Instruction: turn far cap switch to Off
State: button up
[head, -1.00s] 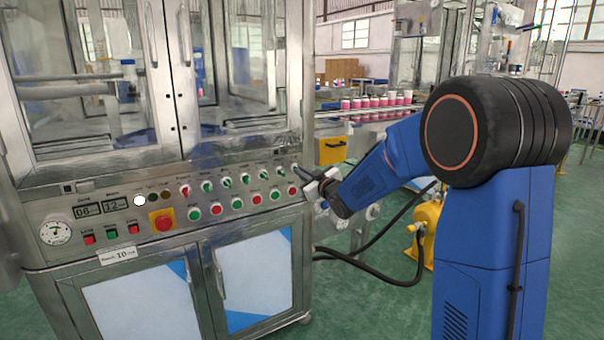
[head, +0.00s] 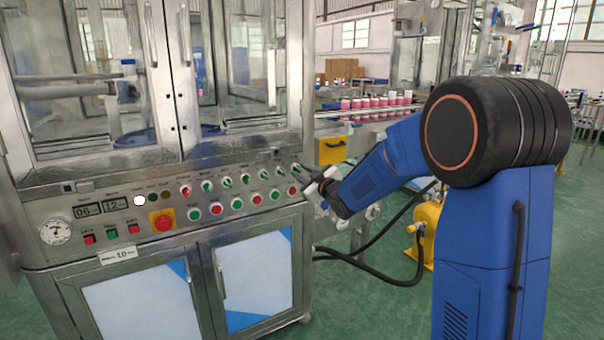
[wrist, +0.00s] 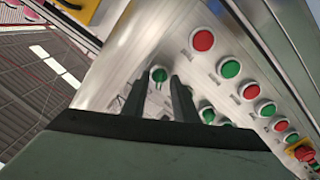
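The control panel (head: 150,190) of the steel machine has an upper row of small turn switches and a lower row of round buttons. The switch at the far right end (head: 295,168) of the upper row is small in the head view. In the wrist view a green switch (wrist: 158,76) at the row's end shows between my fingertips. Its label and exact setting are too small to read. My gripper (head: 303,178) is by the panel's right end. In the wrist view its two dark fingers (wrist: 158,84) are apart, and contact with the switch cannot be told.
Red and green buttons (wrist: 202,40) run beside the switches, close to my fingers. A red emergency stop on yellow (head: 162,219) is at the panel's left. Black hoses (head: 375,270) and a yellow pump (head: 425,230) stand right of the cabinet. Green floor is open in front.

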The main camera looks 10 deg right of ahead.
jog(key=v, duration=1.7)
jog(key=shift+s, duration=0.15)
jog(key=shift+d, duration=0.1)
jog(key=s+d+f+m+g+h, duration=0.2)
jog(key=s+d+m+g+h, duration=0.15)
jog(key=s, duration=0.45)
jog(key=s+d+f+m+g+h, duration=0.2)
jog(key=s+m+h, duration=0.2)
jog(key=s, duration=0.4)
jog(key=s+a+f+m+g+y, duration=0.1)
jog(key=s+a+f+g, duration=0.1)
jog(key=s, duration=0.9)
jog(key=s+a+f+m+g+y, duration=0.1)
jog(key=s+f+g, duration=0.4)
jog(key=s, duration=0.7)
jog(key=shift+s+a, duration=0.15)
jog(key=shift+a, duration=0.35)
